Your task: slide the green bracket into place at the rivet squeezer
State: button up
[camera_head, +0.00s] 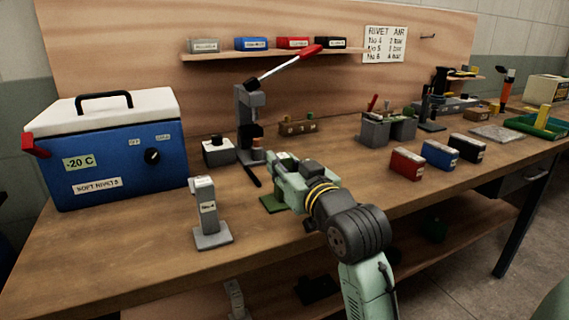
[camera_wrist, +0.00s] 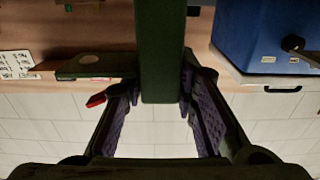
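The green bracket (camera_head: 272,203) shows in the head view as a dark green piece under my gripper (camera_head: 285,185), at or just above the bench top. In the wrist view the green bar of the bracket (camera_wrist: 160,45) fills the gap between the fingertips of my gripper (camera_wrist: 161,88), and both fingers appear closed against its sides. The rivet squeezer (camera_head: 246,120), which I take to be the grey press with the long red-tipped lever, stands behind and left of my gripper. My arm hides part of the bracket, and its contact with the bench is unclear.
A grey stand (camera_head: 207,212) is left of my gripper. A blue cooler (camera_head: 120,155) fills the bench's left end. Grey bins (camera_head: 375,130) and a red box (camera_head: 407,163) are right. The front-left bench (camera_head: 120,255) is clear.

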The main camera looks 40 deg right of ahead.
jog(key=o, duration=0.4)
jog(key=shift+r, duration=0.1)
